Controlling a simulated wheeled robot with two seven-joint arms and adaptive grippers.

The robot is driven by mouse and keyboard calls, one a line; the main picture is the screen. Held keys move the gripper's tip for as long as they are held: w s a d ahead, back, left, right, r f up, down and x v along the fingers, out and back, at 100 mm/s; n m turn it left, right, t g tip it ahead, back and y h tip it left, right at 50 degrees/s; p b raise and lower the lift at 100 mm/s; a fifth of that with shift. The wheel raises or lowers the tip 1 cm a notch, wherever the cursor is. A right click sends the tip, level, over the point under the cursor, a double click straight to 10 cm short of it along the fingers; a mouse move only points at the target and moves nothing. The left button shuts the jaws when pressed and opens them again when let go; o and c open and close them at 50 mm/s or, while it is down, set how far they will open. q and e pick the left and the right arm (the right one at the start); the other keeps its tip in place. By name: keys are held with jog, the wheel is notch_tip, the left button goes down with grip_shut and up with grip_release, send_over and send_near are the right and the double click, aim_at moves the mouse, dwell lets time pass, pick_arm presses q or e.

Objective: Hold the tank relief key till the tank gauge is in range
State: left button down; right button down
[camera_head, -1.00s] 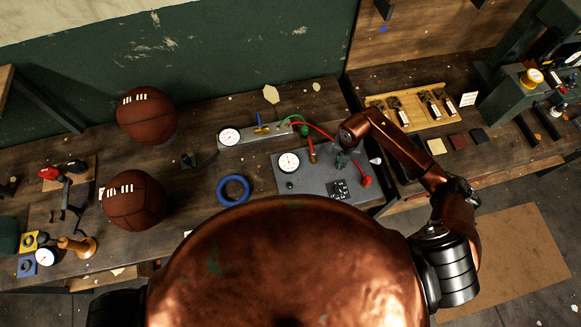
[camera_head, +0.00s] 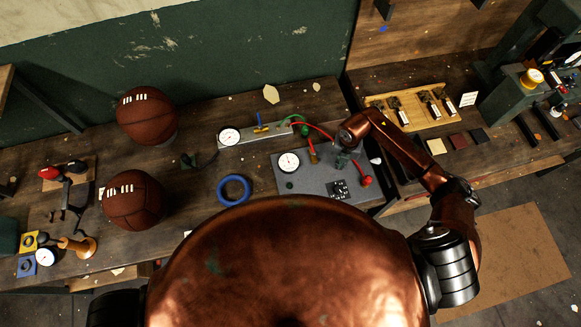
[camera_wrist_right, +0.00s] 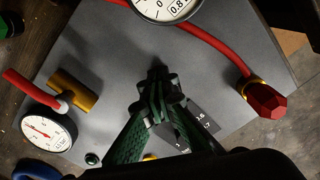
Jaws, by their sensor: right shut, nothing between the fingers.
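The grey tank panel (camera_head: 318,185) lies on the bench. My right gripper (camera_wrist_right: 157,76) is shut and empty, pointing down over the panel's middle; it also shows in the head view (camera_head: 343,160). A small dark part shows at its fingertips; I cannot tell whether this is the relief key or whether they touch it. A white gauge with a red needle (camera_wrist_right: 47,129) is at the panel's left, also in the head view (camera_head: 288,162). A larger gauge (camera_wrist_right: 165,5), cut off by the wrist view's top edge, has a small number display. My left gripper is not in view.
A red knob (camera_wrist_right: 264,99), a brass valve (camera_wrist_right: 75,90) and a small green button (camera_wrist_right: 92,159) surround the gripper. A red hose (camera_wrist_right: 215,45) crosses the panel behind it. A blue ring (camera_head: 233,190) and two leather balls (camera_head: 134,200) are to the left.

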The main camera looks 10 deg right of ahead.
dwell(0.6)
notch_tip(320, 180, up, 6)
jog(key=p, duration=0.4)
jog(key=shift+r, duration=0.1)
dwell(1.3)
